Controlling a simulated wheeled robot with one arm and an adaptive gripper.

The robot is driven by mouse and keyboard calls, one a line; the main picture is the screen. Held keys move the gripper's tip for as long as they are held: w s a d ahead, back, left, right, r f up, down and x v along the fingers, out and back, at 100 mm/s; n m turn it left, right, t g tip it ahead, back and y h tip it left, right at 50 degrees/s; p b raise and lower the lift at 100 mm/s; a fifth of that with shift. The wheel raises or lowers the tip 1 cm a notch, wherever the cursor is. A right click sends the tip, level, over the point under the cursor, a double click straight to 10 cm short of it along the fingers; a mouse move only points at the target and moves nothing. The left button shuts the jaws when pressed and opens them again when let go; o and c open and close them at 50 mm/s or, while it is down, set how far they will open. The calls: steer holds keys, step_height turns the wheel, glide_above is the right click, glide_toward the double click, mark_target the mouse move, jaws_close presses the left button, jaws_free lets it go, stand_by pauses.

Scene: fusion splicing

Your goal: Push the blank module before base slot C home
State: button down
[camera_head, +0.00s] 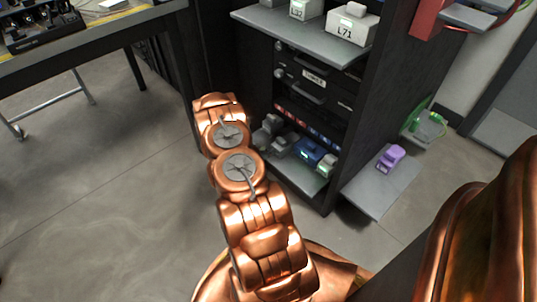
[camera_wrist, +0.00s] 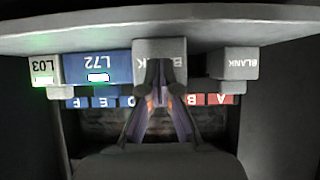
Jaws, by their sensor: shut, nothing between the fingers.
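In the wrist view, which is upside down, a grey module marked BLANK (camera_wrist: 147,49) stands in the middle of the row. My gripper (camera_wrist: 160,62) is shut and empty, its fingertips in front of this module and covering part of its label. I cannot tell whether they touch it. A second grey BLANK module (camera_wrist: 239,64) is apart to the right. Slot letters A and B show on red tags, with D, E and F on blue ones; the tag between is hidden by the fingers. In the head view my gripper is hidden, and grey modules (camera_head: 268,130) sit on the low shelf.
A blue module L72 (camera_wrist: 98,68) and a white module L03 (camera_wrist: 43,70), both with green lights, stand left of the middle module. A grey shelf (camera_head: 300,38) overhangs the row. A purple object (camera_head: 391,157) lies on a grey plate (camera_head: 372,190). The floor at left is clear.

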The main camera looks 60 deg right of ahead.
mark_target(279, 145)
steer(key=shift+s+d+p, duration=0.15)
steer(key=shift+s+d, duration=0.2)
steer(key=shift+d, duration=0.8)
steer(key=shift+s+d+p, duration=0.2)
steer(key=shift+s+d, duration=0.1)
steer(key=shift+d, duration=0.8)
steer(key=shift+s+d+p, duration=0.15)
steer(key=shift+s+d, duration=0.2)
steer(key=shift+d, duration=0.8)
steer(key=shift+w+a, duration=0.35)
steer(key=shift+a, duration=0.95)
steer(key=shift+w+a, duration=0.4)
steer(key=shift+a, duration=0.9)
steer(key=shift+w+a, duration=0.35)
steer(key=shift+a, duration=0.95)
